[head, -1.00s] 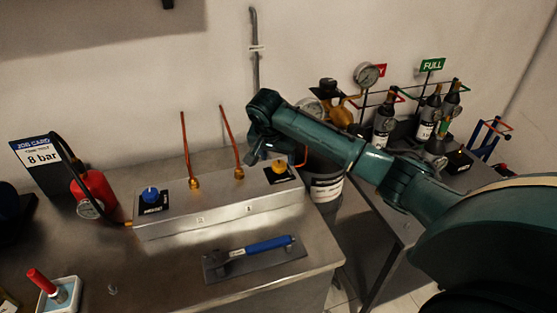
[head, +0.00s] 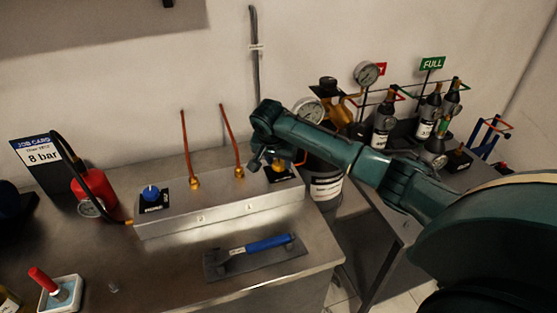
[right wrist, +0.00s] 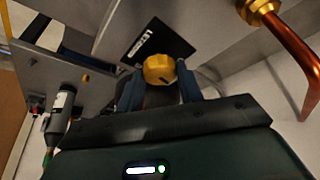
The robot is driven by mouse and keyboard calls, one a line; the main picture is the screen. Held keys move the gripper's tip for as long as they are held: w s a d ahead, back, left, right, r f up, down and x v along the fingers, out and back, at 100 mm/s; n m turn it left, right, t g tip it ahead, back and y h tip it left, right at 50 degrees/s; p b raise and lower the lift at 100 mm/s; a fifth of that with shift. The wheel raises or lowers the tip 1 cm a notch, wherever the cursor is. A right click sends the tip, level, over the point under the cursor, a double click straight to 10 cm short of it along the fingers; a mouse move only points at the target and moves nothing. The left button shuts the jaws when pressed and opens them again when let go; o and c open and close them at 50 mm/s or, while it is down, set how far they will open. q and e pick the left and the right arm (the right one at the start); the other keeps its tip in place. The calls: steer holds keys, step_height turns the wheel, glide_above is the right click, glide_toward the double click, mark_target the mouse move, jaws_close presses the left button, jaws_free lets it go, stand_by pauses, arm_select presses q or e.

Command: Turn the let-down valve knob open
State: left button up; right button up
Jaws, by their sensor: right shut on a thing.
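The yellow knob (head: 279,166) sits on a black label plate at the right end of the grey metal manifold box (head: 215,207). It also shows in the right wrist view (right wrist: 159,69), with a dark mark on its face. My right gripper (right wrist: 160,88) is shut on this knob, with one blue finger on each side of it. In the head view the right gripper (head: 275,160) reaches over the box's right end and partly hides the knob. The label's wording is too small to read. My left gripper is not in view.
A blue knob (head: 151,192) and two copper pipes (head: 231,143) are on the same box. A blue-handled tool (head: 262,245) lies in front. A red cylinder (head: 90,187) with a gauge stands left. Bottles and a round gauge (head: 367,74) are behind my right arm.

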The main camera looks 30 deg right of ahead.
steer(key=shift+c, duration=1.2)
steer(key=shift+n+t+y, duration=0.3)
steer(key=shift+n+y, duration=0.2)
steer(key=shift+n, duration=1)
steer(key=o, duration=1)
arm_select(q)
steer(key=shift+b, duration=0.5)
arm_select(e)
steer(key=v, duration=1.3)
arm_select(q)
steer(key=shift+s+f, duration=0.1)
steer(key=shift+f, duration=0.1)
arm_select(e)
steer(key=shift+s, duration=0.2)
